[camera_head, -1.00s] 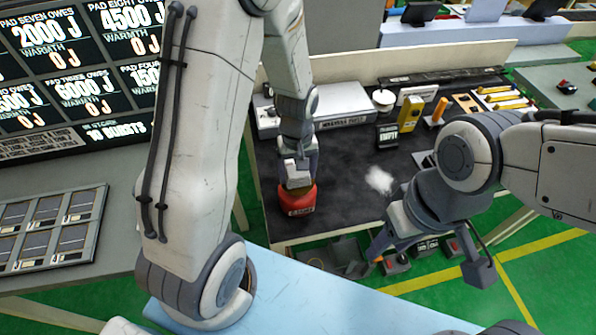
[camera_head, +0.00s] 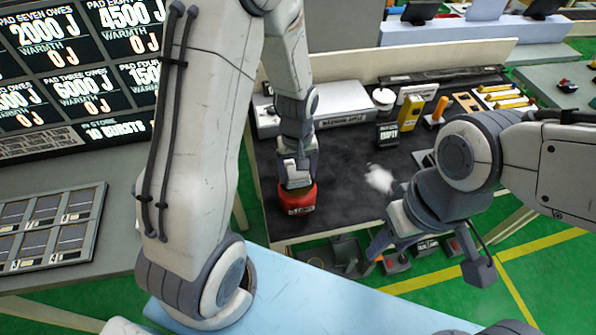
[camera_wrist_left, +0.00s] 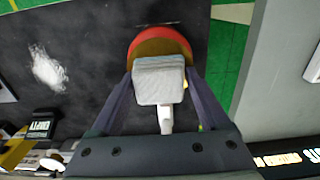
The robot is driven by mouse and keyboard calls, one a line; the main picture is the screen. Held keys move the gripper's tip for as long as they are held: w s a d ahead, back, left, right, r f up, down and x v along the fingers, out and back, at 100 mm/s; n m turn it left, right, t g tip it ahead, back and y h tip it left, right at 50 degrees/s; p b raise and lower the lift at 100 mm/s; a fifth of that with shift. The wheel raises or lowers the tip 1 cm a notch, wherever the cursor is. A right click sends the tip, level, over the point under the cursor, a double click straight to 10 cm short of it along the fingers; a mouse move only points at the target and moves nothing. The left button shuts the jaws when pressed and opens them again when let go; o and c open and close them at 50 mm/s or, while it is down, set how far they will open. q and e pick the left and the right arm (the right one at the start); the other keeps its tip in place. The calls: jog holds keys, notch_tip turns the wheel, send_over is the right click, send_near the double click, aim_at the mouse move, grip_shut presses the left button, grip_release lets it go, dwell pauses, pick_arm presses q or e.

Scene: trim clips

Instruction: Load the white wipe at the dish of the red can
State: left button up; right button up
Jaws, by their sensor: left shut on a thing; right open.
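The white wipe (camera_wrist_left: 159,82), a pale block with a short white handle, is between the fingers of my left gripper (camera_wrist_left: 158,78). In the head view my left gripper (camera_head: 297,180) points down at the red can (camera_head: 298,202), which stands near the front left of the dark table. The wipe covers part of the can's brownish dish (camera_wrist_left: 150,48) in the left wrist view. I cannot tell whether they touch. My right gripper (camera_head: 426,264) is open and empty at the table's front right.
A fuzzy white patch (camera_head: 379,179) lies on the dark tabletop (camera_head: 345,205) right of the can. A grey box (camera_head: 343,104), a sign reading EMPTY (camera_head: 388,134) and a yellow block (camera_head: 411,113) stand behind. The tabletop between is mostly clear.

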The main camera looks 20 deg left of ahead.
pick_arm(q)
jog(key=shift+r+p, duration=3.15)
jog(key=shift+r, duration=0.45)
pick_arm(e)
notch_tip(320, 180, up, 6)
jog(key=shift+r, duration=0.2)
pick_arm(q)
jog(key=shift+f, duration=0.1)
